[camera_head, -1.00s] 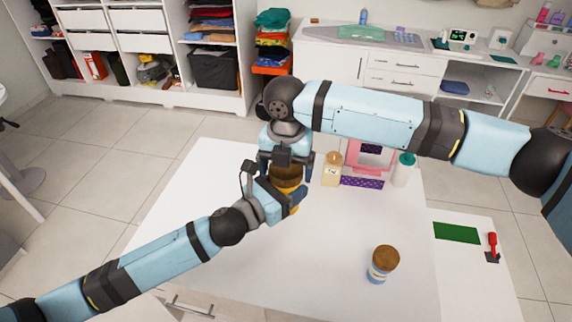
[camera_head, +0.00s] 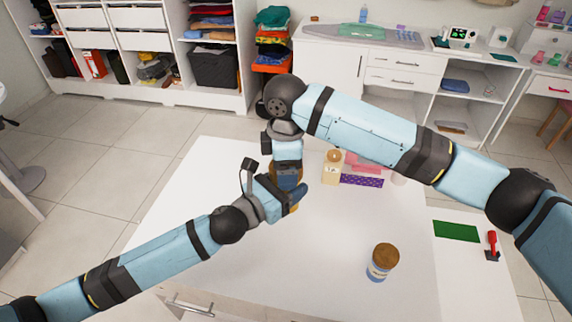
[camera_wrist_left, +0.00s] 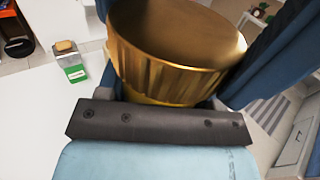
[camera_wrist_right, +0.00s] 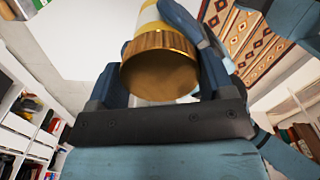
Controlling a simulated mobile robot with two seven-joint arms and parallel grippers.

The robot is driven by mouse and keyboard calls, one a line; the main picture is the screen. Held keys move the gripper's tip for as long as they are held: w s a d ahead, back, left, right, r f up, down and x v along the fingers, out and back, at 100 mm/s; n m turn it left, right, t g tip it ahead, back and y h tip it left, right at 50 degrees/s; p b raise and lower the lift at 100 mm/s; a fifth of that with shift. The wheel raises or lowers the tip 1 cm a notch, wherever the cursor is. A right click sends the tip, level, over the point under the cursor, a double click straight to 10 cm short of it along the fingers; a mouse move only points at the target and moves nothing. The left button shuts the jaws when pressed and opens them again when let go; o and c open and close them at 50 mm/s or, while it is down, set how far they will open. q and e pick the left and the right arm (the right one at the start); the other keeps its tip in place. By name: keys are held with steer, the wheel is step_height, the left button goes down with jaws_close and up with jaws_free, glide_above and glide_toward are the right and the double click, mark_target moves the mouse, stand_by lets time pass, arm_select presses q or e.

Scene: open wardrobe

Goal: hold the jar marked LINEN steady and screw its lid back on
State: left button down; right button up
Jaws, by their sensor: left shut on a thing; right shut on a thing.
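A jar with a gold-brown ribbed lid stands between my two grippers, mostly hidden in the head view. My left gripper (camera_head: 293,200) comes in from the left and is shut on the jar. The ribbed gold lid (camera_wrist_left: 170,70) fills the upper middle of the left wrist view. My right gripper (camera_head: 287,172) reaches in above the left one and is shut on the lid, which also shows between its fingers in the right wrist view (camera_wrist_right: 160,68). There the pale-labelled jar body (camera_wrist_right: 150,14) shows beyond the lid. The label's words are not readable.
Another jar (camera_head: 381,268) with a brown lid and blue label stands front right on the white table (camera_head: 220,255). A cream labelled container (camera_head: 332,172) and a purple patterned strip (camera_head: 362,181) are just right of the grippers. A green mat (camera_head: 456,231) lies far right.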

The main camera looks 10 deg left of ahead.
steer(key=m, duration=0.7)
steer(key=shift+s, duration=0.1)
steer(key=m, duration=0.6)
steer(key=o, duration=1)
steer(key=shift+a, duration=0.1)
step_height(320, 180, up, 12)
